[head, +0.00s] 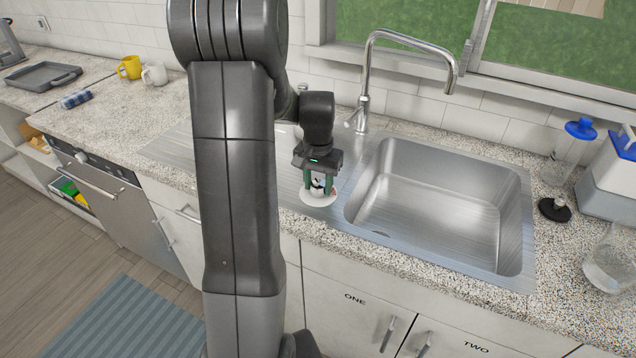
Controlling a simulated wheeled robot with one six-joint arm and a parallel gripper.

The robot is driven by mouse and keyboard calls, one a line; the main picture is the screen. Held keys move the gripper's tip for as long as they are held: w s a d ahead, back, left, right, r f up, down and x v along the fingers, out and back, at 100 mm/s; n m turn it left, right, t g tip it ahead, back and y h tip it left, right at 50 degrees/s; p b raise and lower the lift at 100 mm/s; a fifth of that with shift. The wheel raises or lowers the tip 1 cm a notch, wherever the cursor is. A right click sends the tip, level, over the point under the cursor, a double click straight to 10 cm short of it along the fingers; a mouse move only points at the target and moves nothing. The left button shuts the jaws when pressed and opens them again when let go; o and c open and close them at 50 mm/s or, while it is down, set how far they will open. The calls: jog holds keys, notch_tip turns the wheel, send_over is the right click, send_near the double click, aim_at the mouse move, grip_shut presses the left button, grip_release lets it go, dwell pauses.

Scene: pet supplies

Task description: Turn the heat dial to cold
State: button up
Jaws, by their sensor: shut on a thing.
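My gripper (318,188) points down over the drainboard at the left of the sink, its two greenish fingers shut on a small white and dark knob. This knob appears to be the heat dial (318,186); it stands on a round white plate (316,201). A small reddish mark shows at the plate's right side. The fingers hide part of the knob, and its pointer setting is too small to read.
The empty steel sink (440,205) lies right of my gripper, with a tall tap (364,85) behind it. A blue-topped clear bottle (568,150) and a glass jar (610,262) stand at right. Yellow (129,68) and white (155,75) mugs stand at far left.

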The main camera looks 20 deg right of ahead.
aim_at(318, 183)
jog(key=shift+n, duration=1.1)
jog(key=o, duration=1)
jog(key=shift+c, duration=0.2)
jog(key=shift+r, duration=0.15)
notch_tip(318, 183, up, 14)
jog(key=shift+f, duration=0.2)
jog(key=shift+f, duration=0.15)
notch_tip(318, 183, down, 14)
jog(key=shift+r, duration=0.2)
